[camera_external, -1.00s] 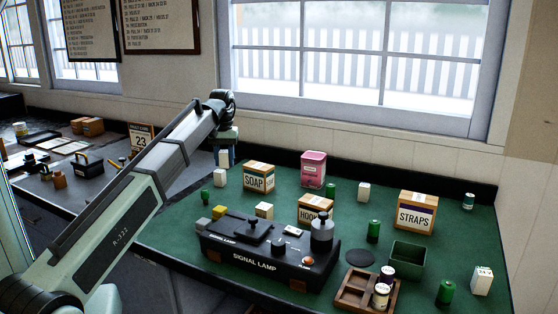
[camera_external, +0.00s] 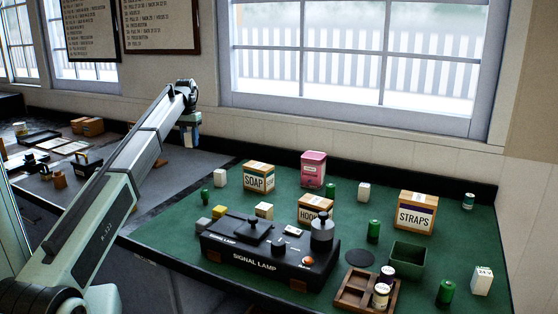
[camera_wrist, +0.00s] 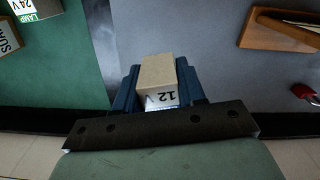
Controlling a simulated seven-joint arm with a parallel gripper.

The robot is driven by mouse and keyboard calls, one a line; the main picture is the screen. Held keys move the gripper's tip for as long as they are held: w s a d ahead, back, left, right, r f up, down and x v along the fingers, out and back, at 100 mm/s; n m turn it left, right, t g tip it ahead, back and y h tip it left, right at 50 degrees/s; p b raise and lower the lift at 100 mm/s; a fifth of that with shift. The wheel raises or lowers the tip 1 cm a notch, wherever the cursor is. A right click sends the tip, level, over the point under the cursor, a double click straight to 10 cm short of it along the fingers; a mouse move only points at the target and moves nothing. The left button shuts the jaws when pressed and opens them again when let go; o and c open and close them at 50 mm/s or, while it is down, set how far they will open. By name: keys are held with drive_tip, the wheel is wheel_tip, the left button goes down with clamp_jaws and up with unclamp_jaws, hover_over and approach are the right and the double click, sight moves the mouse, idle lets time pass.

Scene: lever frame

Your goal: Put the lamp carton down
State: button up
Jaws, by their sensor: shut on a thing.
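My gripper (camera_wrist: 158,88) is shut on a small carton (camera_wrist: 158,74) with a tan top and a white side marked 12 V, seen upside down in the wrist view. In the external view my gripper (camera_external: 188,122) is raised at the back left, over or near the grey bench, left of the green mat; the carton (camera_external: 190,137) shows as a small pale and blue shape below it. Its height above the bench is hard to judge. Another white carton (camera_wrist: 35,8), marked 24 V and LAMP, stands on the green surface.
The green mat (camera_external: 150,222) holds a signal lamp set (camera_external: 262,252), SOAP box (camera_external: 258,178), STRAPS box (camera_external: 416,212), pink tin (camera_external: 313,168) and several small cartons and cylinders. In the wrist view, a wooden item (camera_wrist: 280,32) and red padlock (camera_wrist: 304,93) lie right; grey surface between is clear.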

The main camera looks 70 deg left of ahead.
sight(193, 170)
drive_tip(key=shift+m, duration=1.2)
drive_tip(key=shift+f, duration=5)
drive_tip(key=shift+f, duration=0.15)
drive_tip(key=o, duration=1)
wheel_tip(193, 170, up, 12)
drive_tip(key=shift+r, duration=0.2)
drive_tip(key=shift+o, duration=0.2)
